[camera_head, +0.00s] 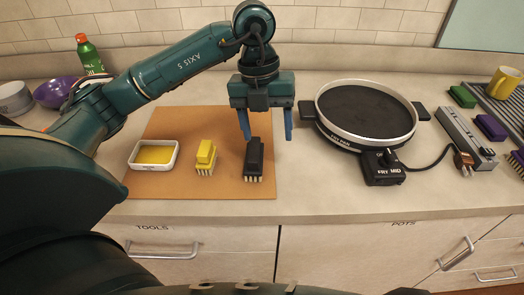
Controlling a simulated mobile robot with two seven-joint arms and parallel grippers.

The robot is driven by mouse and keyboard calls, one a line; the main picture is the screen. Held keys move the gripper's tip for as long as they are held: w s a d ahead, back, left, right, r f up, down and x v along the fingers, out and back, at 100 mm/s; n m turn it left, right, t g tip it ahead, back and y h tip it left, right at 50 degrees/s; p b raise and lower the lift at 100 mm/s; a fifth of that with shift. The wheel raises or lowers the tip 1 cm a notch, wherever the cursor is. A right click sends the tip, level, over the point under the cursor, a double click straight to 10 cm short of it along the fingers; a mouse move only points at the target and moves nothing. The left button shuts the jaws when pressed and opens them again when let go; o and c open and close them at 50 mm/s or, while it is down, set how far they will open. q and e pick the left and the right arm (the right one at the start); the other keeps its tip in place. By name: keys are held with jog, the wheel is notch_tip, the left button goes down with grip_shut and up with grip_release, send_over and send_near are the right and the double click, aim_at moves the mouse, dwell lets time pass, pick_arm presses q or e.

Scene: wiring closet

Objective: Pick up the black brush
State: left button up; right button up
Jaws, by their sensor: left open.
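The black brush (254,158) stands with its pale bristles down on the right part of a tan board (220,125) on the counter. My left gripper (267,136) points down with its two blue fingers apart and nothing held between them. It is just above and behind the brush in the picture. The left finger appears next to the brush's top end, and the right finger is to the right of it. I cannot tell whether the left finger touches the brush. My right gripper is not in view.
A yellow brush (206,155) and a white dish with yellow contents (154,155) are left of the black brush. A round electric pan (366,110) stands close on the right, with its control box (383,167) and cord. Bare counter (300,185) lies between board and pan.

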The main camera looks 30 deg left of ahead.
aim_at(254, 148)
pick_arm(q)
jog(key=a, duration=0.1)
jog(key=w+a+r+y, duration=0.1)
jog(key=a+n+y, duration=0.1)
jog(key=shift+w+a+r+t, duration=0.2)
jog(key=shift+a+t, duration=0.1)
jog(key=shift+a, duration=0.1)
notch_tip(254, 148, down, 7)
jog(key=shift+s+a+r+p, duration=0.1)
jog(key=shift+r+p, duration=0.1)
jog(key=shift+p, duration=0.1)
notch_tip(254, 148, down, 5)
jog(key=shift+s+f+p, duration=0.15)
jog(key=shift+f+p, duration=0.05)
jog(key=shift+p, duration=0.45)
jog(key=shift+f, duration=0.25)
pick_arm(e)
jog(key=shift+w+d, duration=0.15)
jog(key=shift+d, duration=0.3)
pick_arm(q)
jog(key=shift+c, duration=0.4)
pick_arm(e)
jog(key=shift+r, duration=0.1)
pick_arm(q)
jog(key=c, duration=1)
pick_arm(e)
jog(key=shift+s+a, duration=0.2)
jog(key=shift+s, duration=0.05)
